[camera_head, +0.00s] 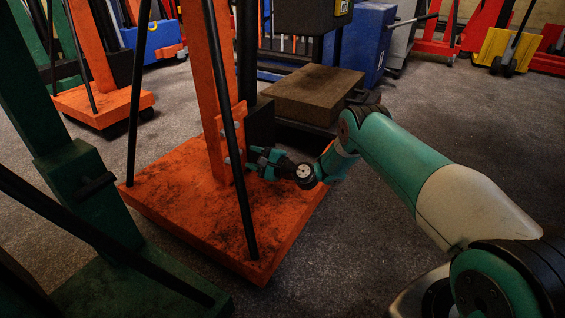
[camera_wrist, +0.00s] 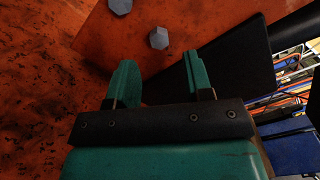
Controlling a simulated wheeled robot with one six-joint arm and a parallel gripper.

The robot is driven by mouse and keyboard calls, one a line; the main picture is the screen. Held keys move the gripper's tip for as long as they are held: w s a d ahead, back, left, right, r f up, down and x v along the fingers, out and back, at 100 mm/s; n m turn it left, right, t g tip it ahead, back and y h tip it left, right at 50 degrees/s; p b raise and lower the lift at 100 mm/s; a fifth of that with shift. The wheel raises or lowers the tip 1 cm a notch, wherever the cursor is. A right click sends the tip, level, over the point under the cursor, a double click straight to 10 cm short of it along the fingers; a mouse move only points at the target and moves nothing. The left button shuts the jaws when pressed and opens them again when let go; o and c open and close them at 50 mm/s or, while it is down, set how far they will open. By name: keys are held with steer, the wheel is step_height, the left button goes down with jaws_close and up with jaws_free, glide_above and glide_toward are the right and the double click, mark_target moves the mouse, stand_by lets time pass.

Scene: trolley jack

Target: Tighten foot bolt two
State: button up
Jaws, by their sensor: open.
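An orange jack has a flat base (camera_head: 180,210) and an upright post (camera_head: 205,75) with a foot plate low on it. In the wrist view two grey hex bolts stick out of the orange plate: an upper-left bolt (camera_wrist: 120,6) and a lower-right bolt (camera_wrist: 159,38). No marking shows which is foot bolt two. My gripper (camera_head: 259,160) is low beside the post, just right of the plate. In the wrist view its green fingers (camera_wrist: 160,72) are apart and empty. The lower-right bolt appears beyond the gap between them, with nothing gripped.
A black rod (camera_head: 230,130) slants in front of the post. A dark plate (camera_wrist: 210,60) stands right of the bolts. A brown block (camera_head: 313,93) lies behind my gripper. A green jack (camera_head: 75,190) stands at left. Open floor (camera_head: 350,230) lies right of the base.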

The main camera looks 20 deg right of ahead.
steer(key=p+v, duration=1.3)
steer(key=p, duration=0.2)
steer(key=shift+s, duration=0.2)
steer(key=shift+d, duration=0.15)
